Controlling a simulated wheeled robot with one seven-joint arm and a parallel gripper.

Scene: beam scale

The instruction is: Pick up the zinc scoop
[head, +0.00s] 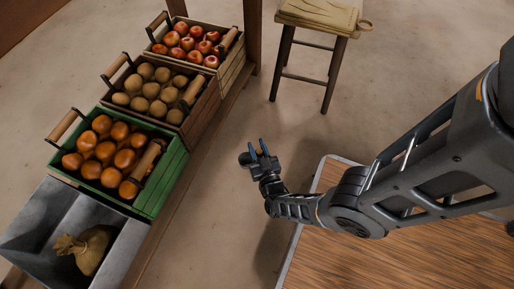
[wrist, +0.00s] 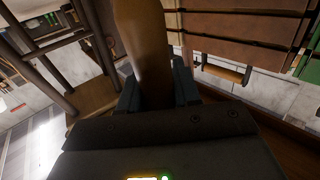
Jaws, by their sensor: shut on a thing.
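My gripper (head: 260,151) is held out over bare floor, to the right of the crates in the head view. In the wrist view my gripper (wrist: 157,92) is shut on a brown, rounded wooden piece (wrist: 142,40) that looks like a handle. It runs up from between the fingers to the top edge. No zinc part shows on it, so I cannot tell whether it belongs to the zinc scoop. In the head view the held piece is too small and dark to make out.
A green crate of orange fruit (head: 171,173), a brown crate (head: 204,118) and a crate of red apples (head: 231,72) stand in a row at left. A grey metal bin (head: 45,215) holds a tied sack (head: 88,250). A stool (head: 318,22) stands at the back.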

